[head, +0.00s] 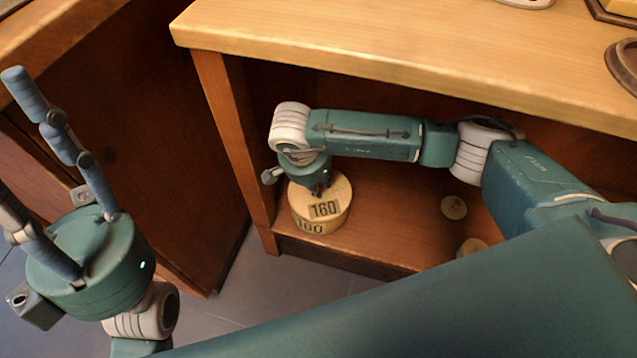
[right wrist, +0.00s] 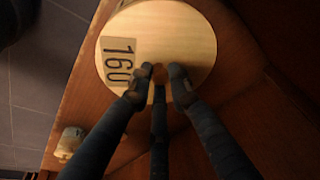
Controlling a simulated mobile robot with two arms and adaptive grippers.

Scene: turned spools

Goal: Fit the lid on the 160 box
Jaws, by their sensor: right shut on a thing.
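The 160 box (head: 302,226) is a round, pale wooden box on the low shelf, near its left post. Its lid (head: 341,190), a pale disc with a 160 label on top, lies over the box; I cannot tell whether it is fully seated. The lid fills the middle of the right wrist view (right wrist: 185,35). My right gripper (head: 320,191) points down at the lid's centre, its fingers (right wrist: 160,75) closed around a small knob mostly hidden between them. My left gripper (head: 22,140) is raised at the far left, fingers spread and empty, away from the box.
The countertop (head: 400,45) overhangs the shelf (head: 385,225) and my right arm reaches in below it. A wooden post (head: 232,140) is close left of the box.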

